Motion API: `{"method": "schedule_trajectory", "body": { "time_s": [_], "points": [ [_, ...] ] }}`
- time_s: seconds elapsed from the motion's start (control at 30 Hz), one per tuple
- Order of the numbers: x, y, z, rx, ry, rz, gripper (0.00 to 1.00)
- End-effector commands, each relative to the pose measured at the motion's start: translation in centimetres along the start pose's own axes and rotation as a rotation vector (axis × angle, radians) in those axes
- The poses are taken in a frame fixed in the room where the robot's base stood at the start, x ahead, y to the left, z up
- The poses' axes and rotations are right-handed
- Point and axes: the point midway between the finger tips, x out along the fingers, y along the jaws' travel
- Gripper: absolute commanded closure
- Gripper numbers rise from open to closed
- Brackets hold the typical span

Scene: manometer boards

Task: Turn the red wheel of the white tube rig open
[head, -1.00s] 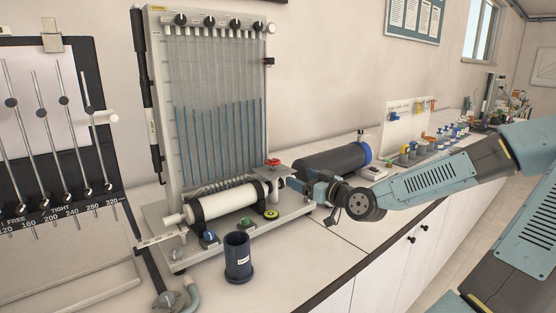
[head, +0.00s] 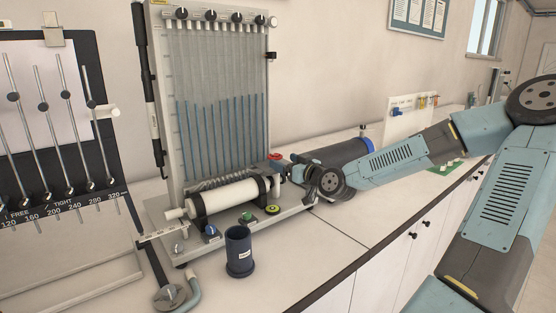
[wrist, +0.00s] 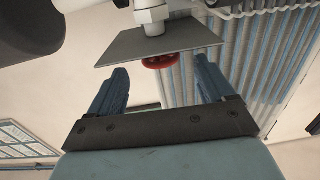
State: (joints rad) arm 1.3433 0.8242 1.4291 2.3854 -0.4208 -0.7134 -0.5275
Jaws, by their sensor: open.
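The white tube rig (head: 228,195) lies across the base of the manometer board, a white cylinder in black clamps. Its red wheel (head: 275,157) is at the right end, on top. In the wrist view the red wheel (wrist: 160,61) shows below a grey plate (wrist: 155,42), which partly hides it, and a metal nut fitting. My gripper (wrist: 160,78) is open and empty, one finger to each side of the wheel in the picture. I see no contact with it. In the head view my gripper (head: 287,169) is close to the wheel's right, its fingers small and partly hidden.
The manometer board (head: 222,100) with blue columns stands behind the rig. A dark cylinder with a blue end (head: 338,152) lies behind my wrist. A dark cup (head: 238,250) stands in front. The counter right of the cup is clear.

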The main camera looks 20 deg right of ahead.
Motion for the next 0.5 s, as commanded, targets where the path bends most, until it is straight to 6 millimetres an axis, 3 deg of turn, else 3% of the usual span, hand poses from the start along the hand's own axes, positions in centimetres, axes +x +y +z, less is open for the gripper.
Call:
{"method": "schedule_trajectory", "body": {
  "time_s": [0.23, 0.5],
  "points": [
    [2.9, -0.1, 0.0, 0.001, 0.001, -0.002, 0.18],
    [4.3, 0.0, 0.0, 0.000, 0.000, 0.000, 0.18]
  ]
}}
